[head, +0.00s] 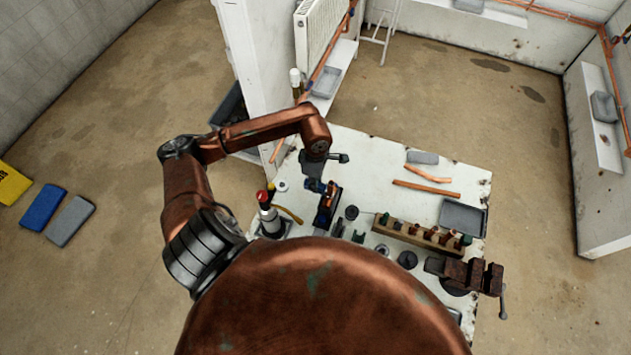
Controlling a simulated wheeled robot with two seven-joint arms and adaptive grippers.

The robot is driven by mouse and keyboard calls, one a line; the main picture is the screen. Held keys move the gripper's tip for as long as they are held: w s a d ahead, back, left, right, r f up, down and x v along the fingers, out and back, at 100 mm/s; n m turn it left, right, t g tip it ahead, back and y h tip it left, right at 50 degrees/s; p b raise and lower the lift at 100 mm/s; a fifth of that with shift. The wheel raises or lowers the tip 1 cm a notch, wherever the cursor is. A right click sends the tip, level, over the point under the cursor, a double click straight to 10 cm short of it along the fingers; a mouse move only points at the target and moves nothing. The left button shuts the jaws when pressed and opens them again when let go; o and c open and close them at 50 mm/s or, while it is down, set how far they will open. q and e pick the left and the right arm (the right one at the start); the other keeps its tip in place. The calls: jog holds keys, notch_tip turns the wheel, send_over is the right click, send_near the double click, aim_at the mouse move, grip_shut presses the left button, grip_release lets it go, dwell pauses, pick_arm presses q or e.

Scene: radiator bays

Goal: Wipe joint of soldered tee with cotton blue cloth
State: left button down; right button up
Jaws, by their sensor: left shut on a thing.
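My left gripper (317,172) reaches down over the white worktable from the copper-coloured arm. It is shut on a small blue thing, which looks like the blue cloth (317,186), though it is too small to be sure. Just below it in the picture, a dark stand or clamp (323,219) holds a small copper-orange piece (328,203), perhaps the soldered tee. The blue thing is close beside this piece; I cannot tell whether they touch. The joint itself is not clear. My right gripper is not in view.
A wooden rack (420,235) with several small items, a grey tray (462,217) and a rusty vise (475,275) occupy the table's right side. Loose copper pipes (426,189) lie behind. A torch-like canister (268,212) stands left. A white partition (262,60) rises behind.

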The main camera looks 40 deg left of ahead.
pick_arm(q)
jog(key=shift+s+d, duration=0.1)
jog(key=shift+s, duration=0.05)
jog(key=shift+s+d, duration=0.15)
jog(key=shift+s, duration=0.3)
jog(key=shift+w, duration=0.2)
jog(key=shift+w+f+b, duration=0.1)
jog(key=shift+w+b, duration=0.15)
jog(key=shift+b, duration=0.25)
jog(key=shift+w+a, duration=0.25)
jog(key=shift+s+d+b, duration=0.15)
jog(key=shift+s+b, duration=0.15)
jog(key=shift+s, duration=0.05)
dwell(0.4)
